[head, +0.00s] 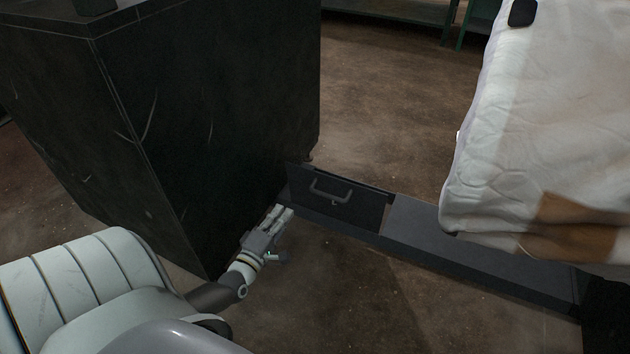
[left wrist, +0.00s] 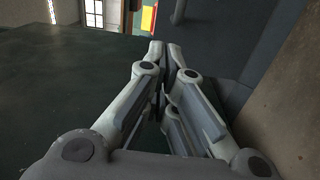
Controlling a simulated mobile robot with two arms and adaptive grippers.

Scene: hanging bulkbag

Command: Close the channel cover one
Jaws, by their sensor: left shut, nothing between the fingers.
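The channel cover (head: 360,204) is a dark panel with a grey bar handle (head: 330,191). It appears raised on edge at the left end of the long dark floor channel (head: 475,255), its handle side facing me. My left gripper (head: 284,212) is shut and empty. It is just left of the cover's near lower corner, low beside the black cabinet, and looks apart from the handle. In the left wrist view its fingertips (left wrist: 165,48) are together. A grey-blue surface (left wrist: 215,35) lies beyond them; I cannot tell if it is the cover. My right gripper is not in view.
A large black cabinet (head: 225,110) stands close on the left of the gripper and channel end. A white bulk bag (head: 550,120) hangs over the channel's right part. Brown floor (head: 320,300) in front of the channel is clear. Green-framed tables (head: 390,12) stand behind.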

